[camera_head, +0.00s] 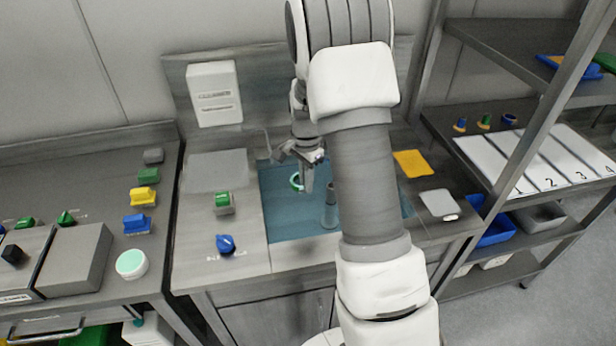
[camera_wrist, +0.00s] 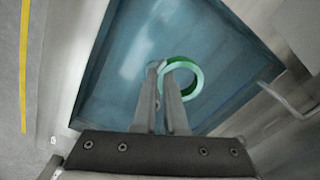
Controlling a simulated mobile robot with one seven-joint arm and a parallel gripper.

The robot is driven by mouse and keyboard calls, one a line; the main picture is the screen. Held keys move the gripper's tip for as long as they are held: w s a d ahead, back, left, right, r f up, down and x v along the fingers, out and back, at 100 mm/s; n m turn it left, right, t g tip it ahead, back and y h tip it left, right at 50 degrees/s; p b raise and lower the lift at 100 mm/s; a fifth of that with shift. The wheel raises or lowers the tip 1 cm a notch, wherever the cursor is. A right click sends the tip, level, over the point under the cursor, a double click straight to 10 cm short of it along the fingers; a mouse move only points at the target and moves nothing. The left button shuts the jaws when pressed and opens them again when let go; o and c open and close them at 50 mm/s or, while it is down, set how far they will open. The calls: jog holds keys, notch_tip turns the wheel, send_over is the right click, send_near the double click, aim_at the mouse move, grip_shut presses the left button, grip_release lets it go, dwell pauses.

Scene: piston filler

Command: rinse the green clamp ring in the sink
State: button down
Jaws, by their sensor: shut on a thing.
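The green clamp ring (camera_wrist: 192,91) is held at the fingertips of my gripper (camera_wrist: 166,72), which is shut on its near-left rim in the wrist view. In the head view the ring (camera_head: 295,182) shows as a small green loop beside my gripper (camera_head: 304,188), over the sink. The sink (camera_head: 283,222) is a blue-teal basin set in the counter, partly hidden by my arm. I cannot tell exactly how far the ring is above the basin's floor. A curved metal spout (camera_wrist: 285,100) shows at the right of the wrist view.
A grey cone-shaped post (camera_head: 330,208) stands in the sink area close to my gripper. A blue knob (camera_head: 226,244) and a green-topped block (camera_head: 222,202) sit on the counter left of the sink. A yellow cloth (camera_head: 412,163) and a pale pad (camera_head: 438,204) lie right of it.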

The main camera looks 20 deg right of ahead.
jog(key=shift+f+b, duration=4.75)
jog(key=shift+f, duration=2.2)
jog(key=shift+s, duration=0.15)
jog(key=shift+s+a, duration=0.15)
jog(key=shift+s, duration=0.25)
jog(key=shift+w+d, duration=0.25)
jog(key=shift+w, duration=0.95)
jog(key=shift+s, duration=0.1)
jog(key=shift+s+a, duration=0.25)
jog(key=shift+s, duration=0.9)
jog(key=shift+w, duration=0.25)
jog(key=shift+w+d+r, duration=0.1)
jog(key=shift+w+d, duration=0.05)
jog(key=shift+w, duration=0.2)
